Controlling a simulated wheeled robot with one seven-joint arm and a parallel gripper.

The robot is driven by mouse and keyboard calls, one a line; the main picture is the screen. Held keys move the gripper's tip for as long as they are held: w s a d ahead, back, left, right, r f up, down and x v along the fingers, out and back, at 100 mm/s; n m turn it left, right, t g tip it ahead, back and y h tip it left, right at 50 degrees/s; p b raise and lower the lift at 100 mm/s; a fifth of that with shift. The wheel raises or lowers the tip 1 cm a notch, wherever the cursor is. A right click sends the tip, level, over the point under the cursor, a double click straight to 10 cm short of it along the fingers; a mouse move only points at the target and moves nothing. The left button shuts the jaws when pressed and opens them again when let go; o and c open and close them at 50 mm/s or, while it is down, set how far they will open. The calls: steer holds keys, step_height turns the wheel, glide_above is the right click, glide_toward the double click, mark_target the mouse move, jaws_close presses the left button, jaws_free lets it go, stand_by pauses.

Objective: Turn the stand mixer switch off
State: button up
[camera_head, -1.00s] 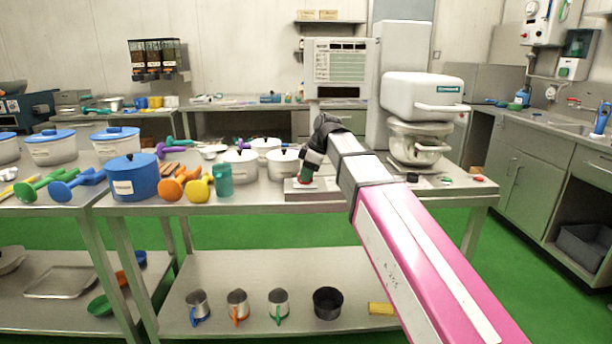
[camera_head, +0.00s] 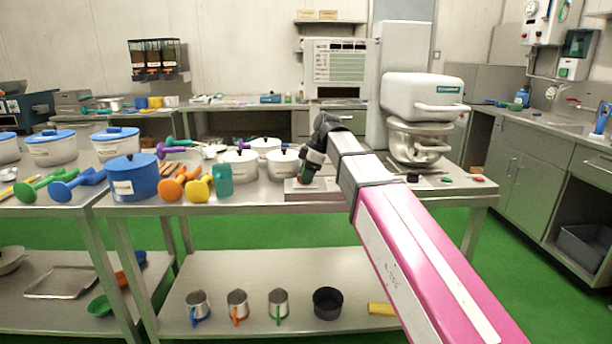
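The white stand mixer (camera_head: 422,97) with its metal bowl (camera_head: 418,143) stands at the right end of the steel table. At the table's front edge below it are a black knob (camera_head: 412,177), a green button (camera_head: 447,179) and a red button (camera_head: 478,178). I cannot tell which is the switch or its setting. My gripper (camera_head: 304,179) points down over a flat metal plate or scale (camera_head: 325,190), left of the mixer and apart from these controls. Its fingers are too small and dark to read. My pink and grey arm crosses in front of the table.
White lidded pots (camera_head: 240,163) stand just left of my gripper. A blue pot (camera_head: 133,178), coloured scoops and a teal cup (camera_head: 224,180) are farther left. The lower shelf (camera_head: 250,270) holds several metal cups. The tabletop between plate and mixer is partly hidden by my arm.

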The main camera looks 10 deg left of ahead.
steer(key=v, duration=1)
steer(key=shift+r, duration=0.4)
steer(key=shift+d, duration=0.15)
